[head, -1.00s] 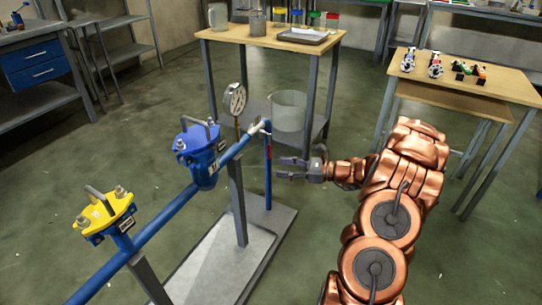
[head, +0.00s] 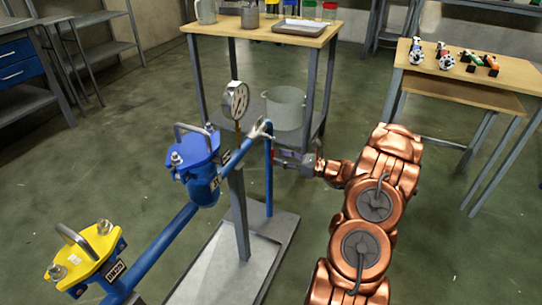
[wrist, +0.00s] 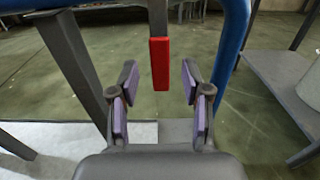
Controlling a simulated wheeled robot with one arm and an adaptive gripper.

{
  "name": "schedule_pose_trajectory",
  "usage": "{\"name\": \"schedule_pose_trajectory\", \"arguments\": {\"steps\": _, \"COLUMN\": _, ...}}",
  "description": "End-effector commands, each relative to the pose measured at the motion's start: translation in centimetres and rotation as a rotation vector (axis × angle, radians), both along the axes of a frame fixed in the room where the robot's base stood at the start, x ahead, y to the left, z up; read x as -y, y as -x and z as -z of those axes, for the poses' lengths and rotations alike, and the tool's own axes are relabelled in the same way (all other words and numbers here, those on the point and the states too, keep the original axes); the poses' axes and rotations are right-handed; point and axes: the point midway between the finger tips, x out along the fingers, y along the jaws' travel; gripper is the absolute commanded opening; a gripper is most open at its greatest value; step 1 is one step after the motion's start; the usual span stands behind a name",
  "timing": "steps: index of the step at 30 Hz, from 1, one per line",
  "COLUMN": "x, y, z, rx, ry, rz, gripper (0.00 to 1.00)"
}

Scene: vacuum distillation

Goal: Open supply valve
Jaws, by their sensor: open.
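The supply valve appears to be the lever with a red grip at the end of the blue pipe (head: 160,250). In the wrist view the red grip (wrist: 160,65) hangs down, centred in the gap between the fingertips and apparently just beyond them. In the head view the valve end (head: 262,130) is just left of my gripper (head: 278,158), whose fingers partly overlap the pipe there. In the wrist view my gripper (wrist: 159,85) is open and empty, purple pads on either side. Whether the pads touch the grip cannot be told.
A pressure gauge (head: 236,100), a blue-lidded vessel (head: 197,165) and a yellow-lidded one (head: 85,255) sit along the pipe. A grey post (head: 240,210) and a blue vertical pipe (head: 269,190) stand close by. A table with a bucket (head: 285,108) below is behind.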

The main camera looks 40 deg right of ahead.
Motion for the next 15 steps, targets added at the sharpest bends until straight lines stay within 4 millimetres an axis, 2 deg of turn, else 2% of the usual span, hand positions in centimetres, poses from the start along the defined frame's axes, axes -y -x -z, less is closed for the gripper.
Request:
{"name": "schedule_pose_trajectory", "arguments": {"steps": 6, "x": -1.4, "y": -2.4, "z": 0.1, "rx": 0.000, "ry": 0.001, "rz": 0.000, "gripper": 0.48}}
{"name": "schedule_pose_trajectory", "arguments": {"steps": 15, "x": -2.1, "y": -3.5, "z": 0.0, "rx": -0.001, "ry": 0.001, "rz": -0.002, "gripper": 0.48}}
